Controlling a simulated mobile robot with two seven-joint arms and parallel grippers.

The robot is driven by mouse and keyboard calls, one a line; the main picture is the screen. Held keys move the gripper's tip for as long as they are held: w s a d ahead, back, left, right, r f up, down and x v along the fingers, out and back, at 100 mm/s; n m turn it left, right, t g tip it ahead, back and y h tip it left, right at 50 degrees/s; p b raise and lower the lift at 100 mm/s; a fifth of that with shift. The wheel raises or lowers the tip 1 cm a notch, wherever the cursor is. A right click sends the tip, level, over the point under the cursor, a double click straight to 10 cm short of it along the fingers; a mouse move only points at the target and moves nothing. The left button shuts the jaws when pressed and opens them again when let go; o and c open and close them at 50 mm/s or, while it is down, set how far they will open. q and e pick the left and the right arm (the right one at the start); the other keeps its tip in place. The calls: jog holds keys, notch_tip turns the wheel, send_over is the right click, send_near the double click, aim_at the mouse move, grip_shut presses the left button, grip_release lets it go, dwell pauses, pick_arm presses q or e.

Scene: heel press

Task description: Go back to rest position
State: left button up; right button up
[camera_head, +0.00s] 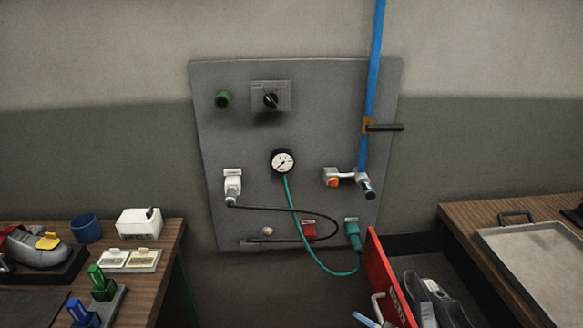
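Neither of my grippers shows in the head view. A grey wall panel (320,95) fills the middle. It carries a green button (222,100), a black rotary switch (270,99), a round gauge (283,162) and a white connector (232,184) with a black cable. A blue pipe (373,80) with a dark lever (384,128) runs down its right side to a fitting with an orange part (333,182). A teal hose (312,245) hangs from the gauge and curves to a green connector (352,232).
The left wooden bench (173,240) holds a shoe form (38,249), a blue cup (86,228), a white box (139,223) and green and blue upright pieces. A red-fronted drawer (382,275) stands open with dark items inside. The right bench holds a metal tray (545,275).

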pick_arm(q)
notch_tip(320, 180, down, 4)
jog(key=b, duration=0.3)
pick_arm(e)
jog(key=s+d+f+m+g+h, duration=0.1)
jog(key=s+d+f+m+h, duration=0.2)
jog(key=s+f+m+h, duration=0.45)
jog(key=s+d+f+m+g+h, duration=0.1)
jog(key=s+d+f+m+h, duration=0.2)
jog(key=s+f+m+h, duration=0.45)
pick_arm(q)
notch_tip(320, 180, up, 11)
jog(key=p, duration=1.2)
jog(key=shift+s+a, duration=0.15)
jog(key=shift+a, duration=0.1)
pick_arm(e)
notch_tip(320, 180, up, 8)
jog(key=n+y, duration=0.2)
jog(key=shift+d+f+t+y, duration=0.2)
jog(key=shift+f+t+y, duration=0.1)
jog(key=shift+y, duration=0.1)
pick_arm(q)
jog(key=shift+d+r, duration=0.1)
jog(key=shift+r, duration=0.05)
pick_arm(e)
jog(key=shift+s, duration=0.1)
